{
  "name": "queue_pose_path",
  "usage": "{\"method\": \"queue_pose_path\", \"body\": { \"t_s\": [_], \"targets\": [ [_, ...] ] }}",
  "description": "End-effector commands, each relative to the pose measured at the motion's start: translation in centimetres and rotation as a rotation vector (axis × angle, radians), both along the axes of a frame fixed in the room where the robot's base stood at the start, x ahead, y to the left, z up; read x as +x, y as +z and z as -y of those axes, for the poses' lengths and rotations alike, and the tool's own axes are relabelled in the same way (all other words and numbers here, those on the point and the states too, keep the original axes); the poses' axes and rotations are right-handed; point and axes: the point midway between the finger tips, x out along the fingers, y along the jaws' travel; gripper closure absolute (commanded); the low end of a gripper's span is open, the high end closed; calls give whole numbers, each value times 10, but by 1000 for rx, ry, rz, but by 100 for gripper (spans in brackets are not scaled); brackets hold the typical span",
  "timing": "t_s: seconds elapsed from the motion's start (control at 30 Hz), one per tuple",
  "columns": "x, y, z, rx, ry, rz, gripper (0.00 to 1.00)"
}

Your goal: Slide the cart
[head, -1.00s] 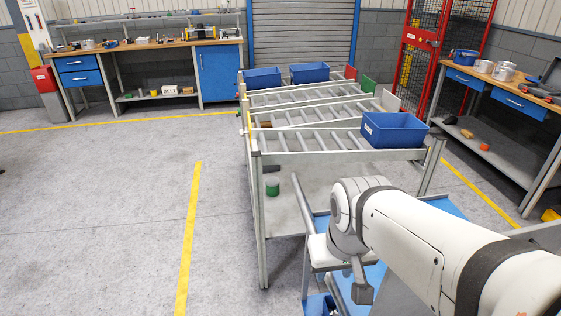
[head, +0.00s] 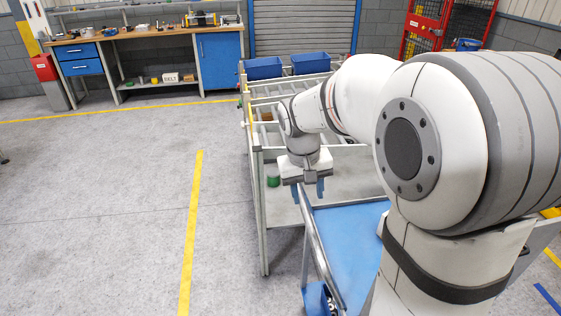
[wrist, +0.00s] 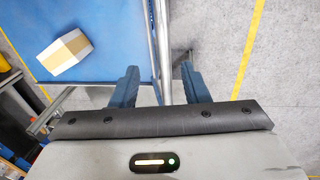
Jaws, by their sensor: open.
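The cart has a blue deck (head: 350,245) and a grey tubular rail along its left side. It stands in front of the roller rack. My gripper (head: 308,190) points down at the far left end of this rail, its fingers open. In the wrist view the rail (wrist: 160,40) runs lengthwise between the two open fingers (wrist: 160,85), apart from both as far as I can see. The cart's blue deck (wrist: 110,50) lies left of the rail there. My arm hides much of the cart's right side in the head view.
A white and tan box (wrist: 65,52) lies on the deck. The roller rack (head: 258,190) holds two blue bins (head: 264,68) (head: 310,63) at the back. A workbench (head: 140,38) stands behind at left. Open floor with a yellow line (head: 191,230) lies left of the cart.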

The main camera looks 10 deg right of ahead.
Motion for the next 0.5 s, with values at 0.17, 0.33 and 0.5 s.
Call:
{"method": "queue_pose_path", "body": {
  "t_s": [0.17,0.33,0.5],
  "targets": [
    [39,-3,-9,-40,-4,-37,59],
    [52,-10,-10,-56,-7,-45,59],
    [52,-32,-6,-56,-9,-48,59]
  ]
}}
